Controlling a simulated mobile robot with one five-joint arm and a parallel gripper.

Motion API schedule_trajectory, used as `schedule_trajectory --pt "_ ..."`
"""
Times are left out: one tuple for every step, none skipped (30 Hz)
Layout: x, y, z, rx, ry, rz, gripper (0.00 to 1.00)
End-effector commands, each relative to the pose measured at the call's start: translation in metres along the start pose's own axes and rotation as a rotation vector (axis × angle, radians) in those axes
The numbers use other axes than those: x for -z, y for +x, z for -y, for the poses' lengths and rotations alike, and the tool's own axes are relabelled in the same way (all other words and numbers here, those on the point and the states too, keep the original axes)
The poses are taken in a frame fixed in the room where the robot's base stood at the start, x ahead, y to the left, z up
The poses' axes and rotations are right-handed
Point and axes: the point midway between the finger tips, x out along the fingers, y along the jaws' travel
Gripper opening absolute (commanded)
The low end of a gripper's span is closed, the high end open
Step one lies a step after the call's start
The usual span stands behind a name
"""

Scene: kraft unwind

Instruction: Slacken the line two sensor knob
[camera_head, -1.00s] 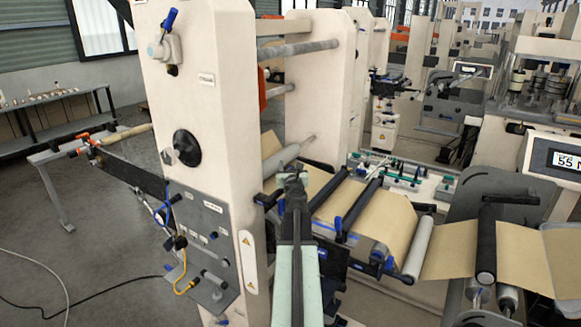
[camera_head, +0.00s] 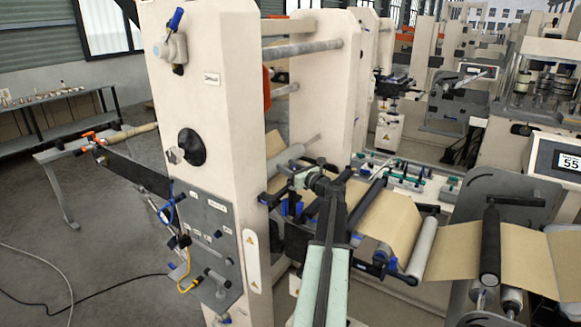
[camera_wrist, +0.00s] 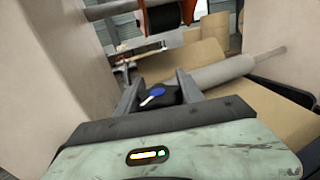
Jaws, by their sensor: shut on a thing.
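My gripper (camera_wrist: 157,88) is shut on a small dark knob (camera_wrist: 155,99) in the wrist view. The knob has a blue part with a white mark on top, and one finger stands on each side of it. I take it for the sensor knob; no label shows on it. In the head view my gripper (camera_head: 287,170) reaches left from the end of my arm, beside the cream machine frame and over the paper web. The knob cannot be made out there.
The tall cream frame (camera_head: 212,110) stands close on the left. A grey roller (camera_wrist: 225,72) and the kraft web (camera_wrist: 245,115) lie just right of my gripper. Dark rollers, one of them here (camera_head: 365,205), cross the web. A display (camera_head: 560,163) stands at far right.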

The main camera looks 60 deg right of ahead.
Motion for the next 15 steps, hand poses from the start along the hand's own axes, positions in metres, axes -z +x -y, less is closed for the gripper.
schedule_trajectory --pt "0.002 0.001 0.004 -0.039 -0.003 -0.004 0.04" --pt "0.002 0.001 0.003 -0.067 -0.003 -0.004 0.04" --pt "0.002 0.001 0.002 -0.105 -0.003 -0.004 0.04" --pt "0.002 0.001 0.001 -0.134 -0.003 -0.004 0.04" --pt "0.002 0.001 0.001 -0.162 -0.003 -0.005 0.04" --pt "0.002 0.001 -0.001 -0.200 -0.003 -0.005 0.04" --pt "0.002 0.000 -0.002 -0.229 -0.003 -0.005 0.04" --pt "0.002 0.000 -0.002 -0.257 -0.003 -0.005 0.04" --pt "0.002 0.000 -0.004 -0.295 -0.003 -0.006 0.04" --pt "0.002 0.000 -0.005 -0.324 -0.003 -0.006 0.04" --pt "0.002 0.000 -0.006 -0.352 -0.003 -0.006 0.04" --pt "0.002 -0.001 -0.007 -0.391 -0.003 -0.007 0.04" --pt "0.002 -0.001 -0.008 -0.419 -0.003 -0.007 0.04" --pt "0.003 -0.001 -0.009 -0.447 -0.003 -0.007 0.04" --pt "0.003 -0.002 -0.010 -0.486 -0.003 -0.007 0.04"
